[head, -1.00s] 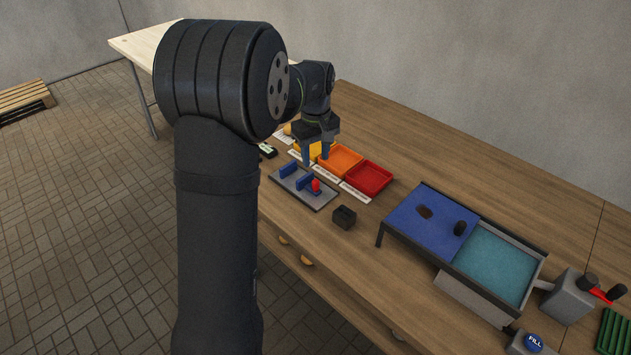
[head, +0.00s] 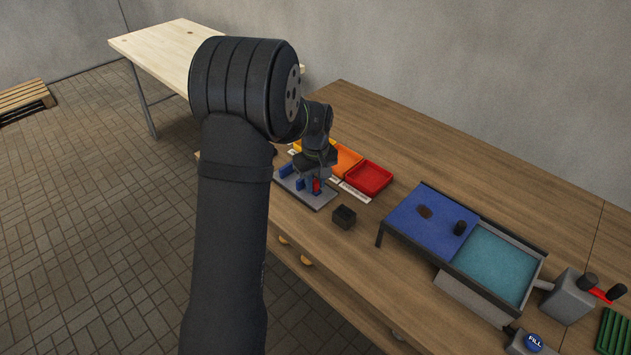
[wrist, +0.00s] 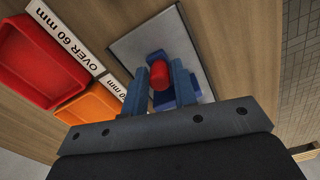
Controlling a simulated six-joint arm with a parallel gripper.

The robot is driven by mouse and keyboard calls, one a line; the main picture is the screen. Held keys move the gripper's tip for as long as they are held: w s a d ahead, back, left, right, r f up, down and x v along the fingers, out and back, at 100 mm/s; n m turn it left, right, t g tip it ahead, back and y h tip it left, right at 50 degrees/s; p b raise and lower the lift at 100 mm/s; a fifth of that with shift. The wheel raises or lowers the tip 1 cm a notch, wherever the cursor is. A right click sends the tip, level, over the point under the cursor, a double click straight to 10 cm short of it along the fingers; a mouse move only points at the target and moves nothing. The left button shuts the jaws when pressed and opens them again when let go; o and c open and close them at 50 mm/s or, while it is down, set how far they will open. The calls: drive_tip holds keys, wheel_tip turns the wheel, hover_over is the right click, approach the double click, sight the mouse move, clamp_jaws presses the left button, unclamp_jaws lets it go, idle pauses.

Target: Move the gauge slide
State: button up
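The gauge is a grey plate (head: 318,203) on the wooden bench. It carries a blue fixed block (head: 287,170) and a slide with a red knob (head: 317,185). In the wrist view the red knob (wrist: 160,84) stands above the blue slide body, which is partly hidden. My gripper (head: 309,186) is low over the plate with its two blue fingers pointing down. In the wrist view the fingers (wrist: 159,90) stand on either side of the knob and look open; close contact is hard to judge.
Behind the gauge stand a red tray (head: 369,179), an orange tray (head: 347,160) and a yellow tray with size labels. A small black box (head: 344,217) sits right of the plate. A blue-topped basin (head: 432,222) is farther right. Open bench lies behind.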

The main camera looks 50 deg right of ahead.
clamp_jaws()
drive_tip(key=shift+w, duration=1.7)
drive_tip(key=shift+o, duration=2.2)
unclamp_jaws()
wheel_tip(320, 180, up, 18)
drive_tip(key=shift+f, duration=0.25)
